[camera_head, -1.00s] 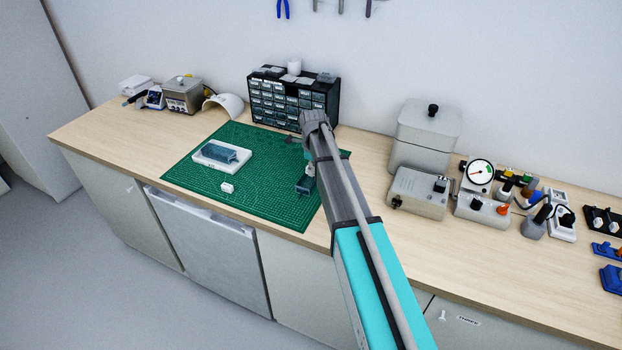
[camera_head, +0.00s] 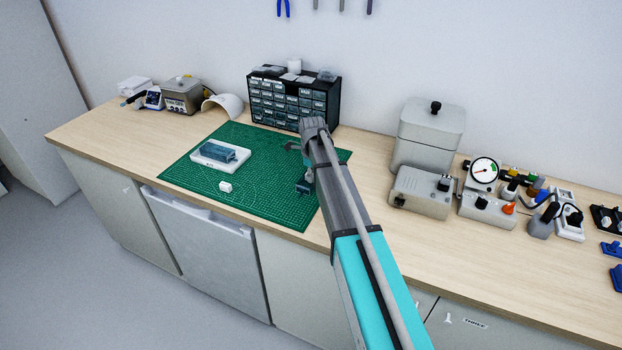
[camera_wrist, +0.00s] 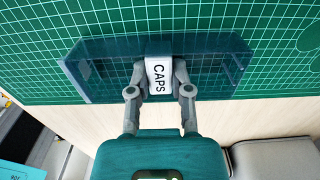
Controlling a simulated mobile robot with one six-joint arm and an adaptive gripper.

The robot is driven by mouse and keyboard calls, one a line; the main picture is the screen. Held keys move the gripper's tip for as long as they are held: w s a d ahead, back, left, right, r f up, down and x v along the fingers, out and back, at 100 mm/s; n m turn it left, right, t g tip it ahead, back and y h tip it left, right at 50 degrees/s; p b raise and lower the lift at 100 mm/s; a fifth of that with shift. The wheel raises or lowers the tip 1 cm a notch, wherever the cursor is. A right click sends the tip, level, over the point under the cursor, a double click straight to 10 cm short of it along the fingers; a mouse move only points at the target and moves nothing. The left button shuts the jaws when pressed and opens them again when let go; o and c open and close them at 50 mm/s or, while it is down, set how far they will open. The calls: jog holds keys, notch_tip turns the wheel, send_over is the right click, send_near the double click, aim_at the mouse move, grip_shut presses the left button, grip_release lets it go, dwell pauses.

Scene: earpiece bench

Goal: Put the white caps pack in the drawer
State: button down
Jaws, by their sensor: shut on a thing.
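The white caps pack (camera_wrist: 158,74), lettered CAPS, is between the fingers of my gripper (camera_wrist: 159,82) in the wrist view. My gripper is shut on it. The clear blue drawer (camera_wrist: 105,72) lies on the green mat, and the pack and fingertips overlap its middle, between its two ends. I cannot tell whether the pack touches the drawer floor. In the head view, the drawer (camera_head: 303,187) shows only partly at the right of the mat, beside my arm, which hides much of the gripper area; I cannot make out the pack there.
A black drawer cabinet (camera_head: 327,100) stands behind. Grey devices (camera_head: 421,190) stand to the right.

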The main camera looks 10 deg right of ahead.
jog(key=shift+f, duration=0.1)
jog(key=c, duration=0.5)
grip_release()
jog(key=shift+c, duration=0.2)
notch_tip(320, 180, up, 12)
jog(key=p, duration=1.2)
dwell(0.7)
